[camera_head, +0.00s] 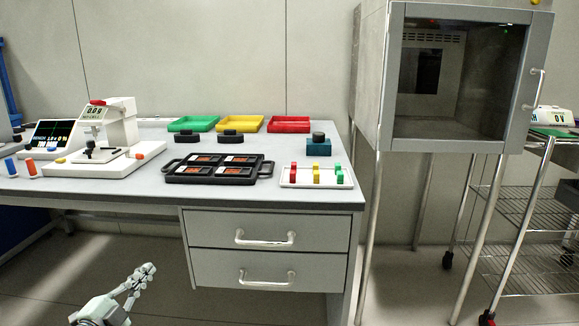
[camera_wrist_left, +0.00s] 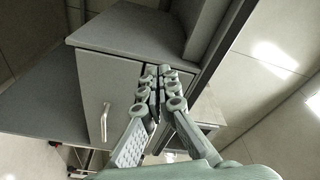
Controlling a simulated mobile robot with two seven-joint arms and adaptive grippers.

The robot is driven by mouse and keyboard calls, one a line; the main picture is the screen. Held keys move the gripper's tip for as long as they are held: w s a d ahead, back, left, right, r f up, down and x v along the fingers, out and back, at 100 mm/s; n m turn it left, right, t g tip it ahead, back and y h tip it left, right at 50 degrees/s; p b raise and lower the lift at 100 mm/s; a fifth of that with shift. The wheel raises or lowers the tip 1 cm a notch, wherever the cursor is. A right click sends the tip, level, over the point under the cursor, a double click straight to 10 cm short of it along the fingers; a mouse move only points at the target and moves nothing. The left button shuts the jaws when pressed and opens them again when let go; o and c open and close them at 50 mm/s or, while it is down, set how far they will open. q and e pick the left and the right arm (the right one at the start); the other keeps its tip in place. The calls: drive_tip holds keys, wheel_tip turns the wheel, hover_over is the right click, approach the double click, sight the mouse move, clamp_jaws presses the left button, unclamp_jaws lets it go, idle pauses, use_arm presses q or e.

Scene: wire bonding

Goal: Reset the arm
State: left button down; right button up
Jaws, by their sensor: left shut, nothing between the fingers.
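My left gripper (camera_head: 140,277) is low in front of the table, at the lower left of the head view, below the tabletop level and apart from everything. It also shows in the left wrist view (camera_wrist_left: 158,70), with its fingers together and nothing between them. Behind it there stands a grey cabinet (camera_wrist_left: 130,75) with a handle. My right gripper is not in either view.
The table (camera_head: 230,197) holds a bonding machine (camera_head: 100,150), a black tray (camera_head: 218,169), a white rack (camera_head: 316,176) and green (camera_head: 193,124), yellow (camera_head: 240,124) and red bins (camera_head: 289,124). A drawer unit (camera_head: 265,250) sits below. A glass-front chamber (camera_head: 450,80) stands right. Floor around my left gripper is clear.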

use_arm(q)
drive_tip(key=s+d+f+n+g+y+p, duration=0.3)
drive_tip(key=s+f+n+g+y, duration=0.65)
drive_tip(key=s+f, duration=1.05)
drive_tip(key=s+d+f+n+g+h, duration=0.1)
drive_tip(key=s+d+n+g+h, duration=0.1)
drive_tip(key=s, duration=0.4)
drive_tip(key=s+d+f+n+g+h, duration=0.1)
drive_tip(key=s+d+g+h, duration=0.1)
drive_tip(key=s, duration=0.3)
drive_tip(key=shift+s+d+f+n+g, duration=0.25)
drive_tip(key=shift+s+n+g, duration=0.1)
drive_tip(key=shift+g, duration=0.5)
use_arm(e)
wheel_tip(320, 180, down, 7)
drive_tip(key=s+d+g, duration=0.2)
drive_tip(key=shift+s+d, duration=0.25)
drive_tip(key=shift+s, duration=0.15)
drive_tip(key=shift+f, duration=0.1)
